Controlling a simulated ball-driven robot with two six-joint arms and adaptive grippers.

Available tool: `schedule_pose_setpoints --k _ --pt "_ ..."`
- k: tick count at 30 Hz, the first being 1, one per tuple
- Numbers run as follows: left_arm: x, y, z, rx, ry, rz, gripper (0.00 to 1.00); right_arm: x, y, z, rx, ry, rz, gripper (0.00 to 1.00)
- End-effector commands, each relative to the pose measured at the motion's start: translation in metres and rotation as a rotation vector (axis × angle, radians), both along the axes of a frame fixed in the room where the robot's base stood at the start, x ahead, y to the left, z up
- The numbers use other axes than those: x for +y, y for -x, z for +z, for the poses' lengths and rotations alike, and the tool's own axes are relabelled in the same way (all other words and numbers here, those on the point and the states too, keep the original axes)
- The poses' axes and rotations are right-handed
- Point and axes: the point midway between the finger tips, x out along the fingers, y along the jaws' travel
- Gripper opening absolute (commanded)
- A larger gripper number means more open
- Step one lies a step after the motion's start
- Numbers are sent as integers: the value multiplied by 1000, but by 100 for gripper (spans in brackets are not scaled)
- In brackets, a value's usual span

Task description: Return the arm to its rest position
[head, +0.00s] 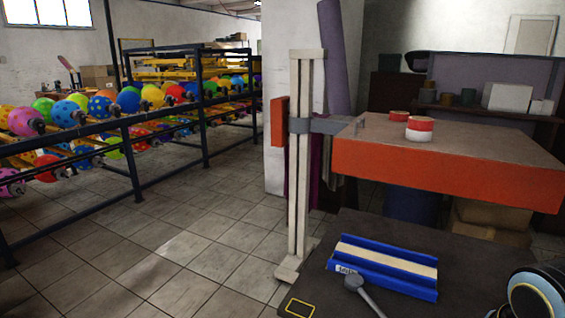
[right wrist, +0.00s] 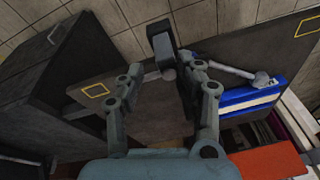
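My right gripper (right wrist: 166,72) shows in the right wrist view with its two grey fingers spread apart and nothing held between them. It is above a dark tabletop. A dark block-shaped part (right wrist: 160,40) shows just beyond the fingertips; I cannot tell what it is. In the head view, a rounded section of my right arm (head: 535,292) shows at the bottom right corner, and the right gripper is out of frame. My left arm and gripper are in neither view.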

Motion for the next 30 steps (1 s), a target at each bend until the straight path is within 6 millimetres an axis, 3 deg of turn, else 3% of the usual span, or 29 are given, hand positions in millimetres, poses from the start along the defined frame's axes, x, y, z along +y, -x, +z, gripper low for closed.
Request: schedule_pose_setpoints --k 1,6,18,26,30 --pt "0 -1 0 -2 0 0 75 2 16 3 -5 23 104 35" --pt "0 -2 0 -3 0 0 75 7 52 18 -23 97 404 35" --pt "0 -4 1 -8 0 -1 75 14 108 55 -46 239 891 35" --pt "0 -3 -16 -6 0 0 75 8 94 -25 -19 226 882 35" --pt "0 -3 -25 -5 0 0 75 4 91 -75 -3 218 879 35"
